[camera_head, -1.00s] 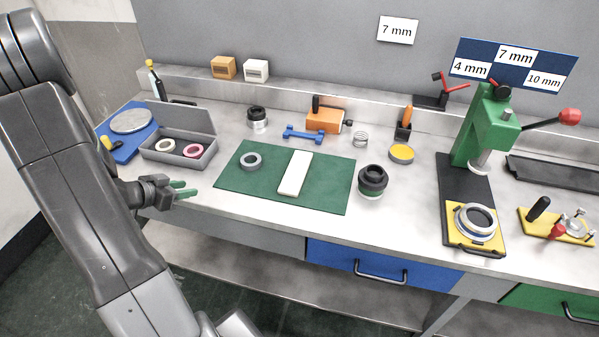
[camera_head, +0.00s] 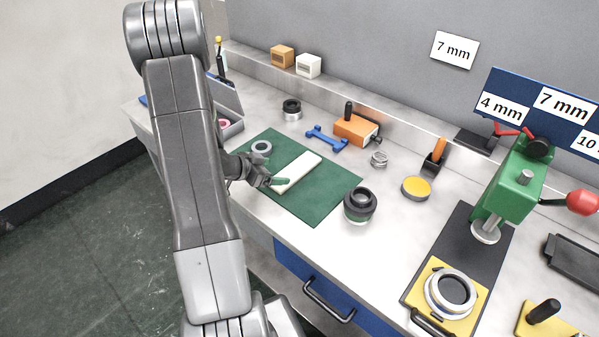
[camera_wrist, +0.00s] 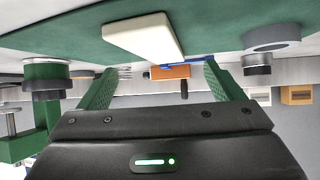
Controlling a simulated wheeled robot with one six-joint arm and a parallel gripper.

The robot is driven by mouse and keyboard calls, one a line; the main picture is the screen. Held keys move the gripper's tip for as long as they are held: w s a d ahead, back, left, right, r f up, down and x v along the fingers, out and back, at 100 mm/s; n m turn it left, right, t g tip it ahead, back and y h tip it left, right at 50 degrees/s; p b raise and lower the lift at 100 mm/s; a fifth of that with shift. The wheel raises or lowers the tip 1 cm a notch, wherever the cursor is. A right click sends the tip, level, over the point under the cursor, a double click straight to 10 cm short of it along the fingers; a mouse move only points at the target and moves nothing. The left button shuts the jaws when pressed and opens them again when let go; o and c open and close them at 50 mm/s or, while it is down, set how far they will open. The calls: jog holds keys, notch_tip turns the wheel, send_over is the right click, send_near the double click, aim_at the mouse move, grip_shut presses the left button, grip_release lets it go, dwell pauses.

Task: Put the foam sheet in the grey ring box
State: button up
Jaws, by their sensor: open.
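The foam sheet (camera_head: 302,168) is a white flat rectangle lying on the green mat (camera_head: 322,205) in the head view. It also shows in the wrist view (camera_wrist: 145,38), ahead of the fingers. My gripper (camera_head: 277,181) is open and empty, its green fingers at the near left end of the sheet. In the wrist view my two fingers (camera_wrist: 160,72) are wide apart with nothing between them. I cannot tell whether a finger touches the sheet. The grey ring box (camera_head: 226,96) stands open at the left with a pink ring inside, mostly hidden behind my arm.
A grey ring (camera_head: 261,149) lies on the mat beyond my gripper. A black stacked cylinder (camera_head: 360,204) stands by the mat's right corner. A blue dumbbell-shaped piece (camera_head: 326,138) and an orange block (camera_head: 354,130) lie behind. The green press (camera_head: 514,185) stands at the right.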

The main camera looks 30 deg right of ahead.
aim_at(295, 170)
jog(key=shift+x, duration=0.8)
jog(key=x, duration=0.5)
jog(key=shift+d+r+p, duration=0.1)
jog(key=shift+d+p, duration=0.2)
jog(key=shift+d, duration=0.15)
jog(key=shift+s, duration=0.1)
jog(key=c, duration=1.1)
jog(key=shift+r, duration=0.15)
